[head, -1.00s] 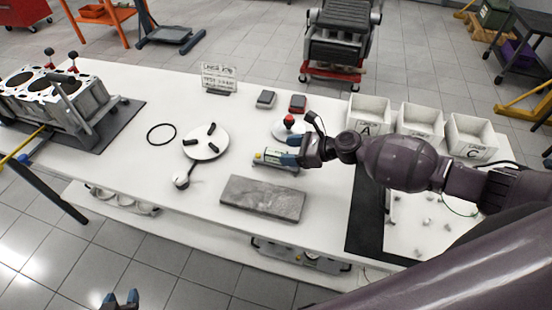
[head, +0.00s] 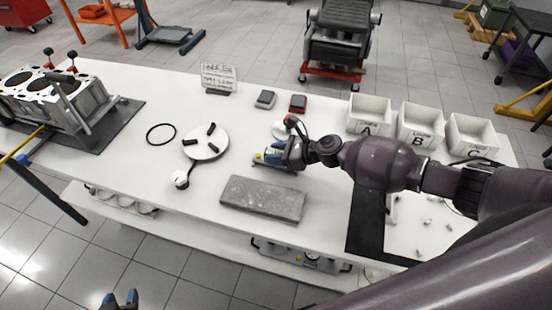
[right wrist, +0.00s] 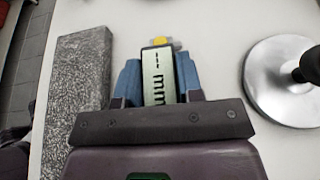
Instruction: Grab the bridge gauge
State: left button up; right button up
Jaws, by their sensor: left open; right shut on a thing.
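The gauge (right wrist: 157,75), which I take to be the bridge gauge, has a pale face marked "mm" and a yellow tip. In the right wrist view it sits between the blue fingers of my right gripper (right wrist: 158,84), which is shut on it. In the head view the gripper (head: 273,159) covers most of the gauge, and its yellow end (head: 257,157) shows at the left. I cannot tell whether it still touches the bench. My left gripper (head: 120,301) is open and empty at the bottom edge, in front of the bench.
A grey stone plate (head: 262,199) lies just in front of the gauge. A round metal base (right wrist: 285,80) with a dark knob stands close by. A white disc with black pads (head: 206,142), a black ring (head: 161,134) and a bin (head: 368,116) are also on the bench.

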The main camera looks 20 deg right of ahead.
grip_shut()
jog(key=shift+r, duration=0.1)
